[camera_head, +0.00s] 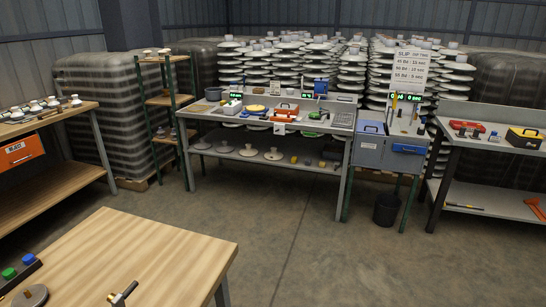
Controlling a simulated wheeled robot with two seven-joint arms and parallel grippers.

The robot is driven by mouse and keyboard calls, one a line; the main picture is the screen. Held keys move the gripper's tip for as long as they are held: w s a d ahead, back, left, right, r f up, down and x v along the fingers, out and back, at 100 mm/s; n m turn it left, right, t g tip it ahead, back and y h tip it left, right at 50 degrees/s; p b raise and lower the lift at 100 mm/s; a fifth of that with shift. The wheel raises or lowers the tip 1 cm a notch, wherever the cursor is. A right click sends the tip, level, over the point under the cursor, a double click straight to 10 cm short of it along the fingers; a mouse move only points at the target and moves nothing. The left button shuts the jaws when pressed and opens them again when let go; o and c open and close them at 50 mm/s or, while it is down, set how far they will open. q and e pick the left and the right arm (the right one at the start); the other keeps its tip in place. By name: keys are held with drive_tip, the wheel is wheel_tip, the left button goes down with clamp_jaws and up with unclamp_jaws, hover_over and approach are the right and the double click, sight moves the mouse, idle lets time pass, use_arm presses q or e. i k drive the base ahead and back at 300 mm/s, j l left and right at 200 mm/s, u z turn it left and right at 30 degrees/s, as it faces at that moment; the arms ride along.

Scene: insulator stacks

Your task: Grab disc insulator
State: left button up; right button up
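Many grey-white disc insulators are piled in tall stacks (288,62) behind the middle workbench, with more stacks (352,72) to the right. Several single disc insulators lie on the lower shelf of the middle workbench; one (248,151) is near the shelf's middle and another (273,155) is just right of it. Several small pale insulators (36,106) stand on the wooden bench at the left. Neither of my grippers shows in the head view.
A wooden table (150,245) fills the near left, with green and blue buttons (20,268) on it. The middle workbench (225,117), grey cabinet (368,150) and right bench (500,125) line the back. A black bin (386,209) stands on the floor (320,240), which is otherwise open.

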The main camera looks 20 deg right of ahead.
sight(273, 155)
drive_tip(key=i+l+z, duration=0.95)
drive_tip(key=i+z, duration=0.65)
drive_tip(key=i+u, duration=0.3)
drive_tip(key=i, duration=0.2)
drive_tip(key=i+l+u, duration=0.25)
drive_tip(key=i, duration=0.25)
drive_tip(key=i+j+u, duration=0.15)
drive_tip(key=u, duration=0.3)
drive_tip(key=i+u, duration=0.65)
drive_tip(key=u, duration=0.2)
drive_tip(key=i+l+u, duration=0.1)
drive_tip(key=i+u, duration=0.15)
drive_tip(key=u, duration=0.2)
drive_tip(key=i+u, duration=0.4)
drive_tip(key=i, duration=0.45)
drive_tip(key=i+z, duration=0.35)
drive_tip(key=i+j+z, duration=0.15)
drive_tip(key=z, duration=0.2)
drive_tip(key=i+j+z, duration=0.35)
drive_tip(key=i+l, duration=0.05)
drive_tip(key=l, duration=0.05)
